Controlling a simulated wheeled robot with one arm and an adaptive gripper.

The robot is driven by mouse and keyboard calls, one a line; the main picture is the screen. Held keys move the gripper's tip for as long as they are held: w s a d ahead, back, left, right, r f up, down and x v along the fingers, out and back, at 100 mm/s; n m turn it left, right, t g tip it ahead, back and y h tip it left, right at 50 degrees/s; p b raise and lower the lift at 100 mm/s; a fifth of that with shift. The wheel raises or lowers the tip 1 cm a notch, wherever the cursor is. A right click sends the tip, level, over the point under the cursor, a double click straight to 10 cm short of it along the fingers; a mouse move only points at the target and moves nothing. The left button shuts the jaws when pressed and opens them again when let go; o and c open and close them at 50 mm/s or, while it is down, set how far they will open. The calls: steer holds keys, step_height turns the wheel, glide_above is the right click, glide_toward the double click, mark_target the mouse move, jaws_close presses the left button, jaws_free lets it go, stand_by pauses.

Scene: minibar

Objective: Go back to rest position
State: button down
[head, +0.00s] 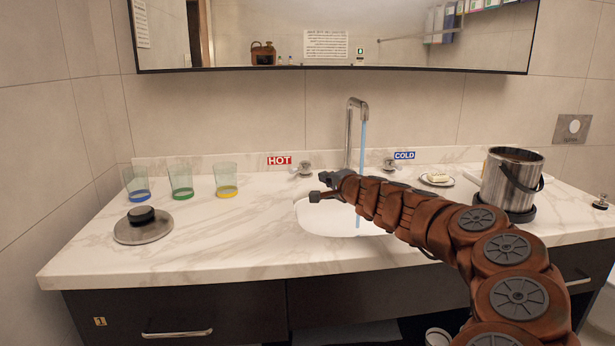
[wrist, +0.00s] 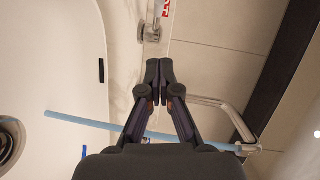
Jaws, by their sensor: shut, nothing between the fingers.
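My gripper (head: 322,188) is at the end of my brown arm, above the white sink (head: 320,218) in the head view. In the wrist view my gripper (wrist: 159,68) is shut with its fingertips together and nothing between them. It points toward a metal tap handle (wrist: 150,32) below the red HOT label (wrist: 166,10). The fingers look apart from the handle, though the exact gap is hard to tell. The faucet (head: 352,125) pours a blue stream of water (head: 362,155) down behind my forearm.
Three glasses with blue (head: 136,184), green (head: 180,180) and yellow (head: 226,180) bases stand at the left. A metal lid (head: 144,230) lies before them. A metal bucket (head: 510,180), a soap dish (head: 436,180) and the cold handle (head: 390,165) are at the right. A mirror (head: 220,40) hangs above.

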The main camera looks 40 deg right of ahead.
steer(key=a+r+n+y+p, duration=0.4)
steer(key=a+r, duration=0.4)
steer(key=a, duration=0.5)
steer(key=s+a+r+n+g+y+p, duration=0.2)
steer(key=s+a+n+p, duration=0.15)
steer(key=a, duration=0.55)
steer(key=s+a+r+n+g+y+p, duration=0.2)
steer(key=s+a+n, duration=0.15)
steer(key=a, duration=0.55)
steer(key=s+a+r+n+g+y+p, duration=0.1)
steer(key=s+a+n+g+y+p, duration=0.25)
steer(key=a, duration=0.55)
steer(key=s+a+f+n+g+h+p, duration=0.2)
steer(key=s+a+g+p, duration=0.15)
steer(key=s, duration=0.45)
steer(key=s+a+f+n+g+h+p, duration=0.2)
steer(key=s+p, duration=0.2)
steer(key=s, duration=0.4)
steer(key=s+d+f+g+h+p, duration=0.1)
steer(key=s+d+g+h+p, duration=0.1)
steer(key=s+d, duration=0.3)
steer(key=s+d+g+h+p, duration=0.3)
steer(key=s+d+p, duration=0.1)
steer(key=s, duration=0.9)
steer(key=shift+d+f, duration=0.35)
steer(key=shift+d, duration=0.05)
steer(key=shift+d+m, duration=0.1)
steer(key=shift+m, duration=0.15)
